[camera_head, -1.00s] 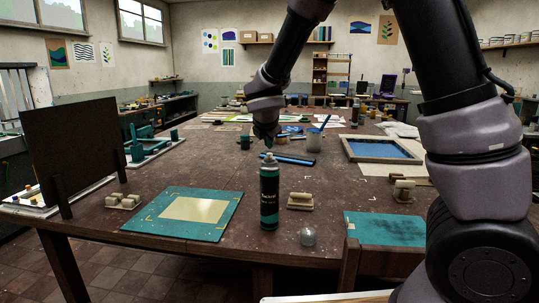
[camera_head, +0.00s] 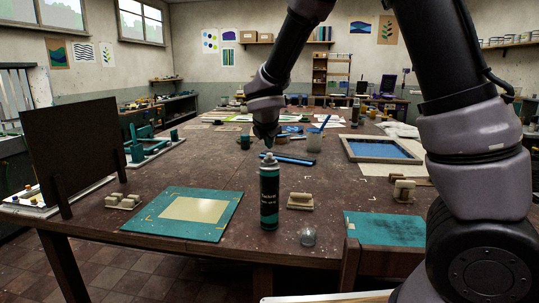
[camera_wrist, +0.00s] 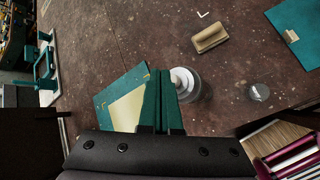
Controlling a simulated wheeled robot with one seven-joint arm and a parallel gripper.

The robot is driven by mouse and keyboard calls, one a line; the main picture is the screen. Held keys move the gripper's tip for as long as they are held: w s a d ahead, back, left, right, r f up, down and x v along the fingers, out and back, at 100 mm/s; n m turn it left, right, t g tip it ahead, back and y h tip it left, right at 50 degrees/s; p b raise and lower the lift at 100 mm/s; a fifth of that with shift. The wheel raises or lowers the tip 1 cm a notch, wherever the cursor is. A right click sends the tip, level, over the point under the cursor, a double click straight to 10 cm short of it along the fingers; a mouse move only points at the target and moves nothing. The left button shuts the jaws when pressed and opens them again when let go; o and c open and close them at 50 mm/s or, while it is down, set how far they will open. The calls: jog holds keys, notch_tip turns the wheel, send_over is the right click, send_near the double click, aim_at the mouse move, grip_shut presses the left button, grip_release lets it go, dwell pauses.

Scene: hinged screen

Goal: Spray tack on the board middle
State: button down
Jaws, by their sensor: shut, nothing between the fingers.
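The spray can (camera_head: 269,195), black with a teal band and a grey top, stands upright on the table. The board (camera_head: 191,212), teal with a pale yellow middle panel (camera_head: 194,209), lies flat to the left of the can. My gripper (camera_head: 267,140) points down just above the can's top in the head view. In the wrist view its teal fingers (camera_wrist: 163,100) are together with nothing between them. The can (camera_wrist: 185,84) shows beside them on the right, partly hidden, and the board (camera_wrist: 122,103) shows on the left, partly covered by the fingers.
A clear cap (camera_head: 308,236) lies right of the can near the front edge. A wooden-handled block (camera_head: 300,201) sits behind it. A teal mat (camera_head: 384,228) is at right, a dark upright screen (camera_head: 75,148) at left. A blue-meshed frame (camera_head: 382,150) lies farther back.

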dwell(0.4)
jog(key=shift+f, duration=0.4)
jog(key=shift+f, duration=0.5)
dwell(0.6)
jog(key=shift+r, duration=0.9)
jog(key=shift+r, duration=2.55)
